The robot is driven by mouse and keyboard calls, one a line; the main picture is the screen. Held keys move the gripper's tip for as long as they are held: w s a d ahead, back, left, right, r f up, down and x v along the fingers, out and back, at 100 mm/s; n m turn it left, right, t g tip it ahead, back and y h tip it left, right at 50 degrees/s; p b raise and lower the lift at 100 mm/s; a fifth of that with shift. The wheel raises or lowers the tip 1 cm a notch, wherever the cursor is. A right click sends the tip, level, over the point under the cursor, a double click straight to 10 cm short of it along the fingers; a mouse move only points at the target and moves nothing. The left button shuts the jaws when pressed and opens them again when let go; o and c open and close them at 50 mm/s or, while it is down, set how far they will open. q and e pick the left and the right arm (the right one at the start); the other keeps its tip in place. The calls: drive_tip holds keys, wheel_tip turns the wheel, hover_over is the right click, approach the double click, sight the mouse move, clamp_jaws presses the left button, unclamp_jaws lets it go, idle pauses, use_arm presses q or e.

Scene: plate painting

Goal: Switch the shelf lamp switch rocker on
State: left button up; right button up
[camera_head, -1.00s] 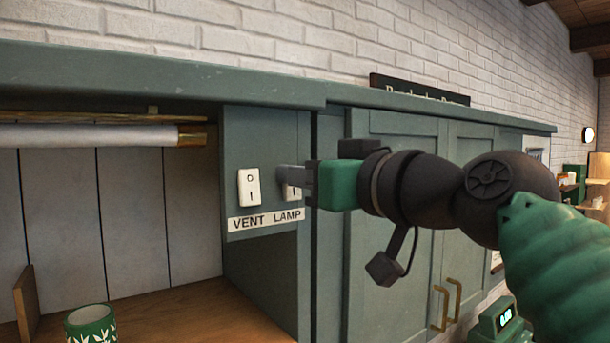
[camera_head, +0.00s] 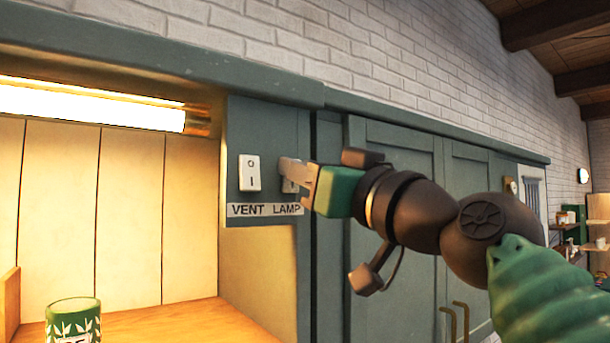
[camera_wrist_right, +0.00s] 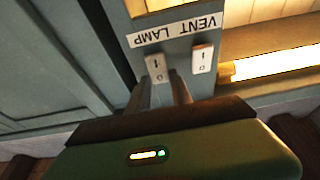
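The white lamp switch rocker (camera_head: 289,187) is on the green cabinet panel above the word LAMP, partly hidden by my right gripper (camera_head: 284,168). It also shows in the right wrist view (camera_wrist_right: 156,68), just beyond the fingertips. The right fingers (camera_wrist_right: 160,88) stand a little apart with nothing seen between them; whether they touch the rocker is not clear. The shelf lamp tube (camera_head: 90,106) glows bright and lights the shelf below. My left gripper is not in view.
The vent switch (camera_head: 250,173) is close to the left of the lamp switch. A green patterned cup (camera_head: 73,322) stands on the wooden shelf (camera_head: 190,325). Closed cabinet doors (camera_head: 400,240) lie to the right, behind my right arm.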

drive_tip(key=o, duration=0.4)
drive_tip(key=shift+w+f, duration=0.15)
drive_tip(key=shift+w, duration=0.2)
drive_tip(key=shift+s, duration=0.1)
drive_tip(key=b+v, duration=1.1)
drive_tip(key=v, duration=0.5)
drive_tip(key=shift+s+d, duration=0.25)
drive_tip(key=shift+a+f, duration=0.1)
